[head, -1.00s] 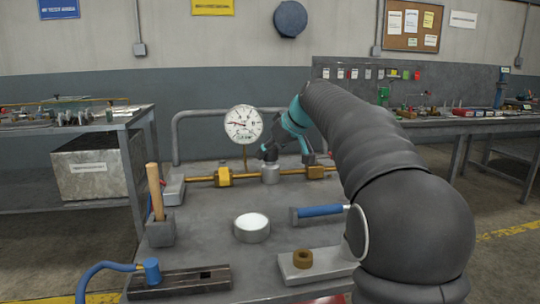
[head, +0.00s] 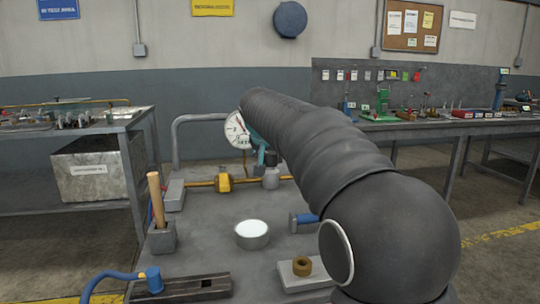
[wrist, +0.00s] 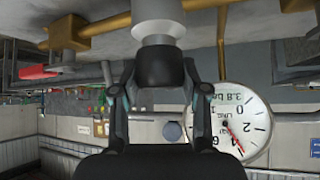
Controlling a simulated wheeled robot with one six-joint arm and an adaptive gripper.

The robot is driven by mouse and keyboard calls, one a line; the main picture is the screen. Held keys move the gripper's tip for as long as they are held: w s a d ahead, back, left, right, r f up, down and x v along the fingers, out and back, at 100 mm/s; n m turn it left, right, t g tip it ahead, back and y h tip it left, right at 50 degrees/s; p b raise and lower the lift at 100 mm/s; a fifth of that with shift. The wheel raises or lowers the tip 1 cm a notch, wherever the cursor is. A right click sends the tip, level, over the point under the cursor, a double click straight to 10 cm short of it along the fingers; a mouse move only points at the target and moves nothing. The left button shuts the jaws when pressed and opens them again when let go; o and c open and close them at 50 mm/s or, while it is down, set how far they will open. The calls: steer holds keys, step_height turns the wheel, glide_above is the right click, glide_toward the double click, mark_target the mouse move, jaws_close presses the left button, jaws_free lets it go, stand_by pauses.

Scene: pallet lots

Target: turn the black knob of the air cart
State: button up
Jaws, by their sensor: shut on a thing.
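The black knob (head: 270,159) sits on top of a grey valve body (head: 271,179) in the brass pipe line of the air cart (head: 205,235). In the wrist view, which is upside down, the black knob (wrist: 160,68) lies between the two fingers of my gripper (wrist: 158,82), which is shut on it. In the head view my gripper (head: 262,153) shows only as a teal part; my arm hides most of it. A round white gauge (head: 231,131) is partly covered by my arm; its red needle shows on the gauge (wrist: 236,125) in the wrist view.
A yellow pipe fitting (head: 223,183) is left of the valve. A white-topped round tin (head: 252,233), a blue-handled tool (head: 305,219), a wooden handle in a grey block (head: 161,236) and a brass ring (head: 302,266) are on the cart top. Workbenches stand left and right.

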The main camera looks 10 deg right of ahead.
steer(key=shift+m+g+h, duration=0.4)
steer(key=shift+m+h, duration=0.5)
steer(key=shift+m, duration=0.3)
steer(key=o, duration=1.1)
steer(key=shift+o, duration=0.2)
steer(key=v, duration=1.2)
steer(key=shift+a, duration=0.2)
steer(key=shift+f, duration=0.1)
